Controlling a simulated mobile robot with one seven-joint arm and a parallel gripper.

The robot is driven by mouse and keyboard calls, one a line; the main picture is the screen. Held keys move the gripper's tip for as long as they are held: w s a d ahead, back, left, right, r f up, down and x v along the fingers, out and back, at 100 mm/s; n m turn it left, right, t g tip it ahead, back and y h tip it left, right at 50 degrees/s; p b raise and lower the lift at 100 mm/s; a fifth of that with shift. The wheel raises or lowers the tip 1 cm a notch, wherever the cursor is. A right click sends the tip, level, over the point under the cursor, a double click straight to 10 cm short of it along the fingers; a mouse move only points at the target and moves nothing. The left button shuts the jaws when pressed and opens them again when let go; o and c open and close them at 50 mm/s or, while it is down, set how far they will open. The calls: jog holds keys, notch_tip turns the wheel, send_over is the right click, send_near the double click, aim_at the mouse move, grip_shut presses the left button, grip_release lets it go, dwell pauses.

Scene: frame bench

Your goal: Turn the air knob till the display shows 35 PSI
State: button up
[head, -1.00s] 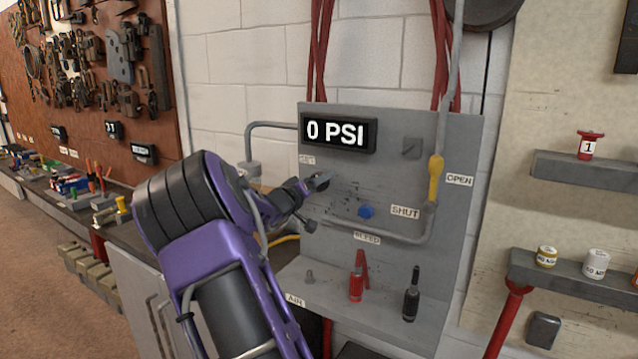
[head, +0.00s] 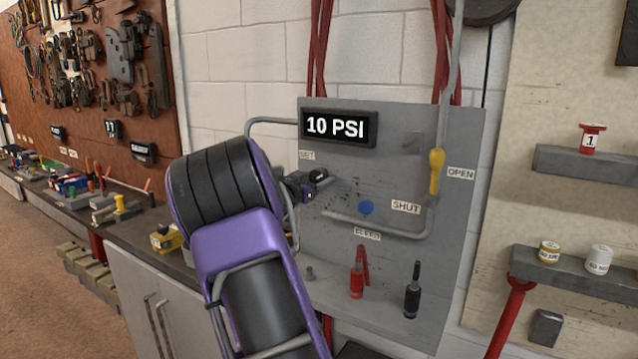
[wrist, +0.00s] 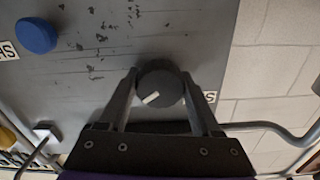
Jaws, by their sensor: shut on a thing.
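The display (head: 338,127) on the grey panel reads 10 PSI. In the wrist view a round black knob (wrist: 160,84) with a white pointer mark sits between the two fingers of my gripper (wrist: 163,92). The fingers are shut on it from both sides. The white mark points to the lower left in that view.
A blue bleed knob (head: 366,208) is right of my gripper; it also shows in the wrist view (wrist: 36,36). A yellow lever (head: 436,172) stands between OPEN and SHUT labels. Red pliers (head: 357,280) and a black-handled tool (head: 412,292) are on the ledge below.

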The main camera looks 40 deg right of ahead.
jog(key=m+b, duration=0.1)
jog(key=m, duration=0.1)
jog(key=m+b, duration=0.2)
jog(key=m, duration=0.1)
jog(key=shift+f+m, duration=0.2)
jog(key=shift+m, duration=0.1)
jog(key=shift+r+m+b, duration=0.1)
jog(key=shift+m+b, duration=1.5)
jog(key=shift+m, duration=0.6)
jog(key=o, duration=1.4)
jog(key=shift+r, duration=0.1)
jog(key=shift+c, duration=0.2)
jog(key=v, duration=1.7)
jog(key=shift+a, duration=0.25)
jog(key=shift+s, duration=0.1)
